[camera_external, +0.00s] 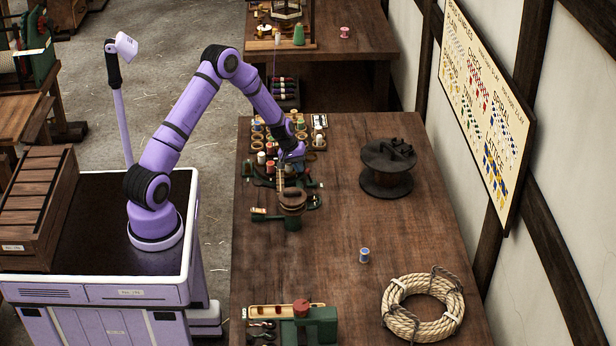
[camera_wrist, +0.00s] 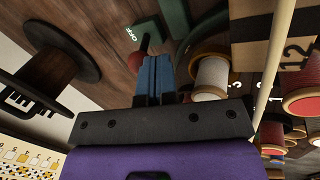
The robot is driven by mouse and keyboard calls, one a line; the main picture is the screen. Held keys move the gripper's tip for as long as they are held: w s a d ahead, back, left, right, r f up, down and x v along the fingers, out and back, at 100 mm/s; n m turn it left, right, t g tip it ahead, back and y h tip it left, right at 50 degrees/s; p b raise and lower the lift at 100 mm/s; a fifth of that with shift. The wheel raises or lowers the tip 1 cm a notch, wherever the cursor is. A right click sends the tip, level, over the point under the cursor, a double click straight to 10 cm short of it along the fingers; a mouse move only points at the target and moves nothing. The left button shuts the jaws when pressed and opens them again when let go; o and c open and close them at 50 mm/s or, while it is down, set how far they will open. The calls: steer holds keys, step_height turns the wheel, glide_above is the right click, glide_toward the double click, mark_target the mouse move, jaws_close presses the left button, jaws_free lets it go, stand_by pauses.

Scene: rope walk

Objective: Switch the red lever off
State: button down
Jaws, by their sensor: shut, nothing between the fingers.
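In the wrist view, my gripper (camera_wrist: 156,75) has its blue fingers shut together with nothing between them. A red ball knob (camera_wrist: 138,61), which looks like the lever's end, shows just left of the fingertips, partly hidden by them. I cannot tell whether they touch. A white OFF label (camera_wrist: 131,32) is on the wood above the knob, close to a dark green base (camera_wrist: 146,27). The lever's shaft is mostly hidden. In the external view my gripper (camera_external: 289,164) is low over the green fittings on the bench, and the red knob cannot be made out.
Thread spools (camera_wrist: 212,76) stand close right of the fingers in the wrist view. A dark reel (camera_external: 387,168) stands right of the gripper on the bench (camera_external: 330,255). A blue spool (camera_external: 364,255), a rope coil (camera_external: 387,309) and a green device (camera_external: 320,322) are nearer the front.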

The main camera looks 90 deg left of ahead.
mark_target(310, 181)
steer(key=shift+w+r+g, duration=0.1)
steer(key=shift+w+g, duration=0.15)
steer(key=shift+g, duration=0.05)
steer(key=shift+w+r+g, duration=0.25)
steer(key=shift+w+g, duration=0.35)
steer(key=shift+g, duration=0.1)
steer(key=shift+w+r+g, duration=0.15)
steer(key=shift+w+g, duration=0.5)
steer(key=shift+g, duration=0.25)
steer(key=shift+w+r+g, duration=0.15)
steer(key=shift+w+g, duration=0.5)
steer(key=shift+g, duration=0.25)
steer(key=shift+w, duration=0.5)
steer(key=shift+w, duration=0.1)
step_height(310, 181, up, 10)
steer(key=w, duration=0.2)
steer(key=shift+w+a, duration=0.15)
steer(key=shift+a, duration=0.25)
steer(key=shift+f, duration=0.1)
